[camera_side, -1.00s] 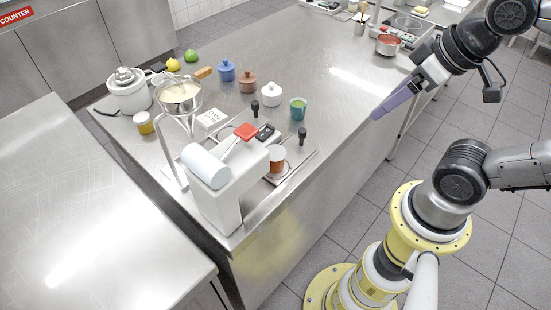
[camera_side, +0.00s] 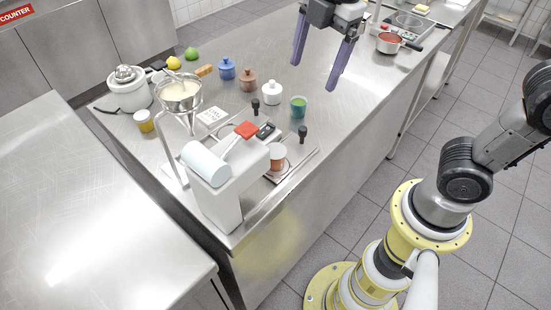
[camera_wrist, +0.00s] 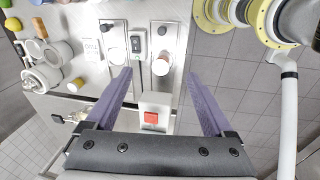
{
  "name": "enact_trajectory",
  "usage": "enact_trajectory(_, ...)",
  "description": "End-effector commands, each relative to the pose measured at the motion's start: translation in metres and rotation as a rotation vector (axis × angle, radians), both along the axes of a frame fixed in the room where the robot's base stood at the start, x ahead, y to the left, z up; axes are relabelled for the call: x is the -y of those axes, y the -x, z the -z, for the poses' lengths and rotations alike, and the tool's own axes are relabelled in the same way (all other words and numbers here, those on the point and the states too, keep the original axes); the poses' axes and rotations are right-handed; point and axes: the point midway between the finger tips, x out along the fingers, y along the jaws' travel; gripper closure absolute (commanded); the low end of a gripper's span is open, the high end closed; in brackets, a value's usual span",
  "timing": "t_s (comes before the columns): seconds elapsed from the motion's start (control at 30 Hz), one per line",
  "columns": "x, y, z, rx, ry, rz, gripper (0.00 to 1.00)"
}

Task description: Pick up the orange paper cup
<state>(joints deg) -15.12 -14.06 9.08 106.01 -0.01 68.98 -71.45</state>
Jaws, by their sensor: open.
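The orange paper cup (camera_side: 277,157), with a pale upper part, stands upright on a metal tray at the right side of the white machine (camera_side: 222,205). In the wrist view a round pale shape on the right-hand plate, probably the cup (camera_wrist: 161,66), lies between the finger lines. My gripper (camera_side: 314,76) is open and empty, its two purple fingers pointing down at the top of the side view, well apart from the cup. Both fingers (camera_wrist: 160,73) also show in the wrist view. The machine's red top part (camera_wrist: 151,117) is near the palm there.
Black-knobbed handles (camera_side: 302,133) stand close to the cup. A strainer on a stand (camera_side: 180,94) is to the left.

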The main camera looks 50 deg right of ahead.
Motion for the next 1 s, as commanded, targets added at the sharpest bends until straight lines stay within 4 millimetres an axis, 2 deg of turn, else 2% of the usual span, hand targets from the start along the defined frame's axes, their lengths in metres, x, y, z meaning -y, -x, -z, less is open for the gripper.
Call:
enact_trajectory(0.03,-0.017,-0.013,0.008,-0.038,0.017,-0.08,0.13)
enact_trajectory(0.13,-0.042,-0.029,0.024,-0.092,0.039,-0.171,0.13)
enact_trajectory(0.3,-0.068,-0.034,0.049,-0.155,0.062,-0.231,0.13)
enact_trajectory(0.47,-0.074,-0.032,0.064,-0.167,0.067,-0.248,0.13)
enact_trajectory(0.8,-0.073,-0.031,0.124,-0.167,0.068,-0.244,0.13)
enact_trajectory(1.0,-0.073,-0.031,0.139,-0.163,0.066,-0.244,0.13)
